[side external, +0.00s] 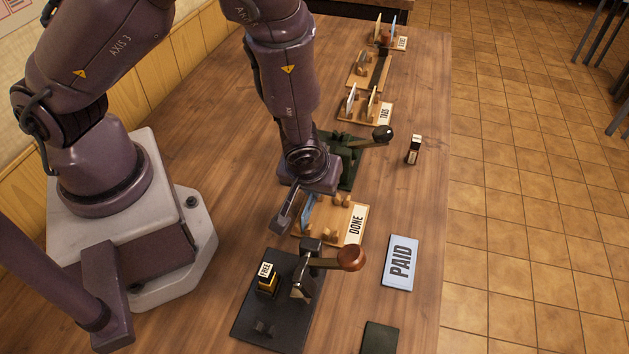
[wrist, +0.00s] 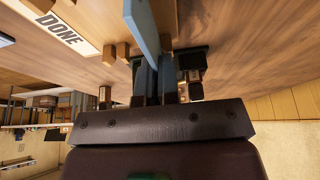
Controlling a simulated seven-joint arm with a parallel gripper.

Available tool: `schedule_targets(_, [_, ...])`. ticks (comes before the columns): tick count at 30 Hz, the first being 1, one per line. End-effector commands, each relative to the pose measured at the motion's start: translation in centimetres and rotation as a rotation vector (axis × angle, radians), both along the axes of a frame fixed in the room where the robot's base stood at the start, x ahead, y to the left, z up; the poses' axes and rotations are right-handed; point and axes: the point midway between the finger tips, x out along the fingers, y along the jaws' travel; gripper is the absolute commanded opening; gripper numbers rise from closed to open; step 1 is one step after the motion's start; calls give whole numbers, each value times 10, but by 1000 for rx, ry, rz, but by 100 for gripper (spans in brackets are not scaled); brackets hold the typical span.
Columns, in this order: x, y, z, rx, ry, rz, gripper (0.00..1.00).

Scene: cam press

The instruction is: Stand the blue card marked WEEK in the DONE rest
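A blue card (side external: 308,211) stands on edge at the left end of the wooden DONE rest (side external: 340,208), beside its pegs. No marking can be read on it. In the wrist view the blue card (wrist: 143,28) runs down between my two dark fingers, with the DONE label (wrist: 60,33) to its left. My gripper (wrist: 157,80) appears closed on the card's near edge. In the side view my gripper (side external: 286,209) is low at the left end of the DONE rest and its far finger is hidden. Whether the card touches the bottom of the rest cannot be told.
A black press with a copper-knobbed lever (side external: 350,257) stands in front, and a green press with a black knob (side external: 382,133) behind. Wooden rests with cards (side external: 362,105) are farther back. A blue PAID plate (side external: 400,262) lies at right. A small stamp (side external: 414,150) stands near the right edge.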

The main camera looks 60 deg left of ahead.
Motion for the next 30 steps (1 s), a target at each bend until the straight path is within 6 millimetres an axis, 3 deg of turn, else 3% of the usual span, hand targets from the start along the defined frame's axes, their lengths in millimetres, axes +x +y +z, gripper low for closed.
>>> schedule_targets(17, [0, 0, -4, -1, 0, 1, 0])
schedule_targets(21, [0, 0, -4, 0, 0, 0, 30])
schedule_targets(27, [0, 0, -4, 0, 0, 0, 33])
schedule_targets(30, [0, 0, -4, 0, 0, 0, 53])
